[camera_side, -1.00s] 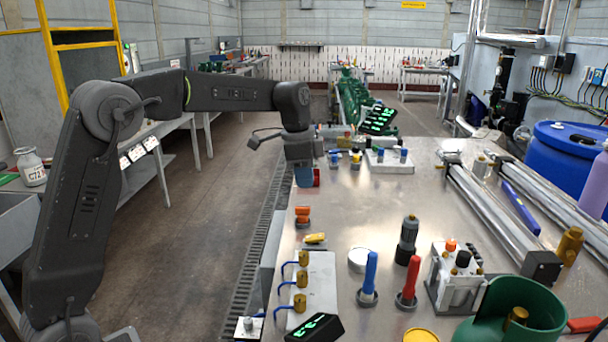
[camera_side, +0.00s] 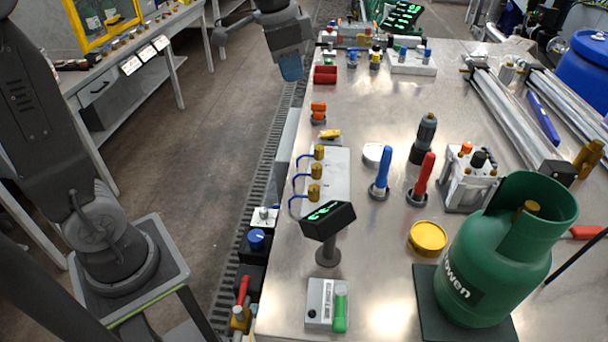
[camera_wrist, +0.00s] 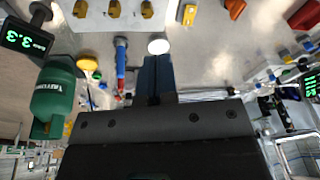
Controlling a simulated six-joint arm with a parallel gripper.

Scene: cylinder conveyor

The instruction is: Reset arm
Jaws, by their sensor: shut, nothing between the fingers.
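My gripper (camera_side: 290,72) hangs at the top of the side view, just off the left edge of the steel table, with its blue fingers pointing down. The fingers are shut and empty. In the wrist view the shut fingers of my gripper (camera_wrist: 155,75) show as a dark blue pair in the middle. A green gas cylinder (camera_side: 492,262) stands upright on a dark plate (camera_side: 432,305) at the front right of the table, well apart from my gripper. The cylinder also shows at the left in the wrist view (camera_wrist: 52,95).
A red block (camera_side: 325,75) sits on the table just right of my gripper. Brass valves (camera_side: 316,170), blue (camera_side: 382,168) and red (camera_side: 424,172) handles and a tilted display (camera_side: 328,220) stand along the table. The floor (camera_side: 225,130) left of the table is clear.

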